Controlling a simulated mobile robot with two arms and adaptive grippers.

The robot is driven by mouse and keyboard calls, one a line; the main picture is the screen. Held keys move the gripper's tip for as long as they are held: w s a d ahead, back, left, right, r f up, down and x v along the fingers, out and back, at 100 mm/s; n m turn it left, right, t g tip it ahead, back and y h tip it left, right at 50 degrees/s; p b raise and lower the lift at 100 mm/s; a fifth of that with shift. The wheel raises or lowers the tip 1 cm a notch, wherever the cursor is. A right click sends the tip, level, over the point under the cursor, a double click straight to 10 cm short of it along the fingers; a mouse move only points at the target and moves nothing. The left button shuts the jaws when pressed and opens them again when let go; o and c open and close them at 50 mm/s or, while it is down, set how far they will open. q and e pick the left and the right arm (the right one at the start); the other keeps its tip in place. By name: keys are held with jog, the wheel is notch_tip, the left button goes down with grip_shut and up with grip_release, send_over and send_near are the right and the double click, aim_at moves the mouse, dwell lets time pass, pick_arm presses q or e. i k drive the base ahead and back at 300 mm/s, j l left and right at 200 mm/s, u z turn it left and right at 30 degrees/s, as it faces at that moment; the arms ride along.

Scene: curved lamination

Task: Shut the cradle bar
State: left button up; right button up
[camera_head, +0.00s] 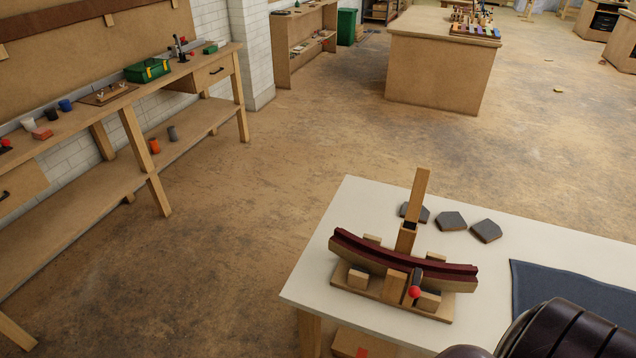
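The wooden cradle (353,289) stands on the near white table. A dark red curved strip (380,252) lies along its curved wooden form, between small wooden blocks. The cradle bar (419,190), a light wooden bar, stands raised and nearly upright on a post (405,239) behind the strip, so it is open. A dark latch with a red knob (415,292) sits at the cradle's front, beside a front wooden block. Neither of my grippers is in view.
Several dark grey flat pieces (451,221) lie behind the cradle on the white table (346,205). A dark blue-grey mat (566,292) covers the table's right part. A wooden box (358,344) is low under the front edge. The floor left of the table is clear.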

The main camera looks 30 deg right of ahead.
aim_at(421, 178)
jog(key=i+j+u, duration=0.4)
jog(key=i+u, duration=0.45)
jog(key=i, duration=0.2)
jog(key=i+l+z, duration=0.2)
jog(key=i+z, duration=0.6)
jog(key=z, duration=0.15)
jog(key=i+z, duration=0.45)
jog(key=i+j+z, duration=0.3)
jog(key=z, duration=0.15)
jog(key=i+l+z, duration=0.25)
jog(key=i+z, duration=0.25)
jog(key=i, duration=0.45)
jog(key=i+j+z, duration=0.15)
jog(key=i+z, duration=0.35)
jog(key=i, duration=0.4)
jog(key=i+z, duration=0.4)
jog(key=i+j+z, duration=0.2)
jog(key=i+z, duration=0.15)
jog(key=i+j+z, duration=0.2)
jog(key=i+z, duration=0.2)
jog(key=z, duration=2.7)
jog(key=k+j, duration=0.1)
jog(key=k, duration=0.4)
jog(key=i+l, duration=0.1)
jog(key=i, duration=0.2)
